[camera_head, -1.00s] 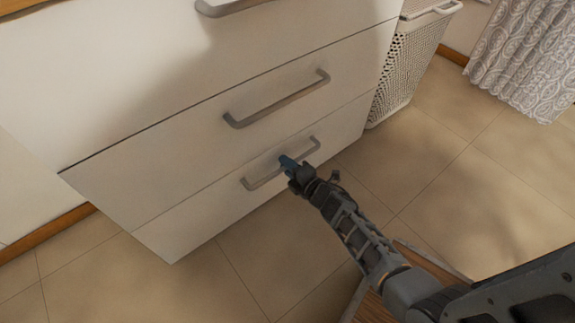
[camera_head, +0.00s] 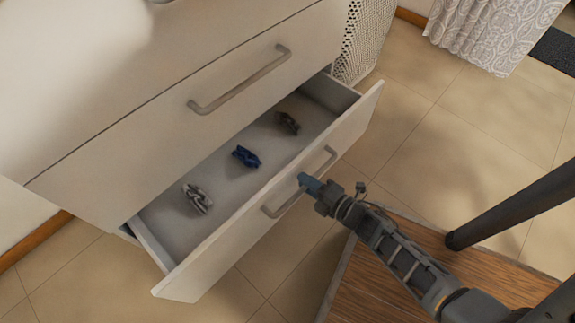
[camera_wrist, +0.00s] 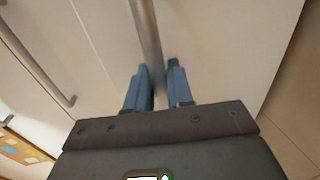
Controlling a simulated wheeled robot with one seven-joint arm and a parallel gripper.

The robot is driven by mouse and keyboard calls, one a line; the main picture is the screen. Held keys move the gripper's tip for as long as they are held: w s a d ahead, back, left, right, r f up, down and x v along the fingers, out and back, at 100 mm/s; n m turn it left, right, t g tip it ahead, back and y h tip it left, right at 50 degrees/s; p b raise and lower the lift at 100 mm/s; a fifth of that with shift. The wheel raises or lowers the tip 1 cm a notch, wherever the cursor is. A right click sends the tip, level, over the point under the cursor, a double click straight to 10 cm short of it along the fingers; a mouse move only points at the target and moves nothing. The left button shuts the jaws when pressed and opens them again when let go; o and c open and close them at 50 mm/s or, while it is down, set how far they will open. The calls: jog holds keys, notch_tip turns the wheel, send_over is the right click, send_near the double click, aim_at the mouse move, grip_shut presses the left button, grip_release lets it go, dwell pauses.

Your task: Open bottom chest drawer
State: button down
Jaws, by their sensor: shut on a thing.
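The bottom drawer (camera_head: 225,250) of the white chest (camera_head: 110,160) stands pulled out, with its inside showing. My gripper (camera_head: 308,182) is at the drawer's grey bar handle (camera_head: 279,207), near the middle of the bar. In the wrist view the blue fingers (camera_wrist: 158,85) lie on both sides of the handle bar (camera_wrist: 147,35), shut on it. Inside the drawer lie a grey striped item (camera_head: 197,199), a blue item (camera_head: 246,157) and a dark brown item (camera_head: 288,123).
The drawer above, with its own bar handle (camera_head: 240,80), is shut. A white woven basket (camera_head: 364,40) stands right of the chest. A patterned curtain (camera_head: 490,30) hangs at the upper right. Tiled floor (camera_head: 420,130) lies clear in front. A wood-topped surface (camera_head: 385,285) is at the lower right.

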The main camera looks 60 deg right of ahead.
jog(key=f+v, duration=0.1)
jog(key=v, duration=0.7)
jog(key=shift+s+a+f, duration=0.15)
jog(key=shift+s+f, duration=0.15)
jog(key=shift+s, duration=0.25)
jog(key=c, duration=1.1)
grip_release()
jog(key=shift+c, duration=0.2)
jog(key=p+v, duration=0.1)
jog(key=v, duration=0.6)
jog(key=shift+s, duration=0.4)
jog(key=shift+a+r, duration=0.15)
jog(key=shift+r, duration=0.05)
jog(key=w+a+r+m+y, duration=0.1)
jog(key=a+r+m, duration=0.35)
jog(key=r, duration=0.55)
jog(key=w+a+r+m+y, duration=0.1)
jog(key=a+r+m+y, duration=0.3)
jog(key=r, duration=0.6)
jog(key=w+a+r+m+h, duration=0.1)
jog(key=a+r+m, duration=0.2)
jog(key=r+m, duration=0.55)
notch_tip(320, 180, up, 30)
jog(key=n+p, duration=0.2)
jog(key=p, duration=2.5)
jog(key=shift+f+p, duration=0.2)
jog(key=shift+p, duration=0.2)
